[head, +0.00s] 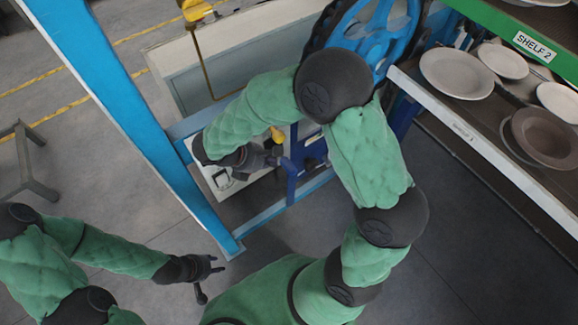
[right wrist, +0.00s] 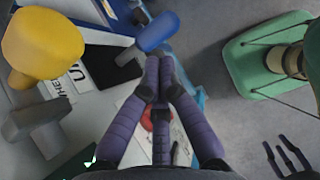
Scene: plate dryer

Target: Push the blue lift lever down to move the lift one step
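The blue lever handle (right wrist: 157,31) shows at the top middle of the right wrist view, just past my right fingertips. My right gripper (right wrist: 160,72) has its fingers together, with nothing seen between them. The tips are close to the handle, but I cannot tell whether they touch it. In the head view my right gripper (head: 270,158) is at the control panel, beside blue frame parts, and I cannot clearly pick out the lever there. My left gripper (head: 205,268) hangs empty over the floor at the lower left, fingers apart.
A blue wheel (head: 375,35) stands behind my right arm. A shelf (head: 480,140) with several plates is at the right. A blue beam (head: 130,110) runs down the left. Floor at lower left is open.

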